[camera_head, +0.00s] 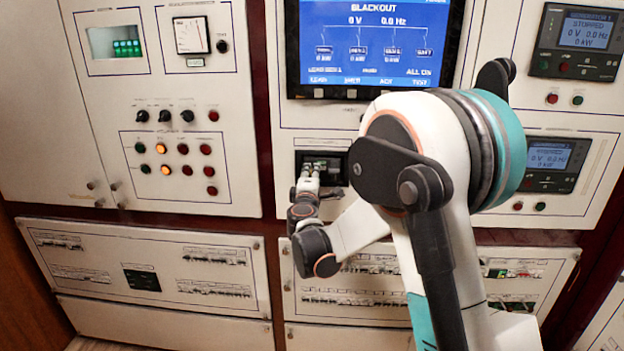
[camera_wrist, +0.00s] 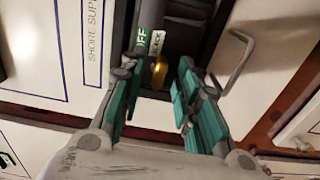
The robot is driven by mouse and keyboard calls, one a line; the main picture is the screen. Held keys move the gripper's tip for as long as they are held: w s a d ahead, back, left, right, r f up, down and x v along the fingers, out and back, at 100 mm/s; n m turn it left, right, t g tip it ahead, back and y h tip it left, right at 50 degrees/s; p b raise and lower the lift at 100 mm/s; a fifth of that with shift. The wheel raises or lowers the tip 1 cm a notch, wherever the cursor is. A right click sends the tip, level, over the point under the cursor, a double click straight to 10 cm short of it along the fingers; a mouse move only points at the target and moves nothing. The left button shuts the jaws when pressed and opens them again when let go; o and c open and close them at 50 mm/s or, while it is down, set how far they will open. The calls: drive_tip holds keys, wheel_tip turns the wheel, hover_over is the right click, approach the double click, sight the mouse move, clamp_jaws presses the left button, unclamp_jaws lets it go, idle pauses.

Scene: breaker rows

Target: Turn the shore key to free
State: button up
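In the wrist view a small brass-coloured piece, seemingly the shore key (camera_wrist: 160,72), sits in a dark recess below a green and white "OFF" marking. A panel plate (camera_wrist: 92,42) lettered "SHORE SUPP…" is left of it. My gripper (camera_wrist: 156,95) is open, its teal-padded fingers on either side of the key. A gap shows between the key and each finger; I cannot tell how deep the fingertips reach. In the head view my gripper (camera_head: 309,178) is at the dark breaker box (camera_head: 337,163) below the screen. The key is hidden there.
A metal handle (camera_wrist: 238,62) sticks out right of the recess. The blue screen (camera_head: 374,42) reads "BLACKOUT" above my arm. Panels with knobs and lamps (camera_head: 180,150) stand at left; breaker rows (camera_head: 150,270) lie below. Generator displays (camera_head: 578,42) are at right.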

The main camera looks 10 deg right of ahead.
drive_tip(key=shift+w+d, duration=0.1)
drive_tip(key=shift+w, duration=0.15)
clamp_jaws()
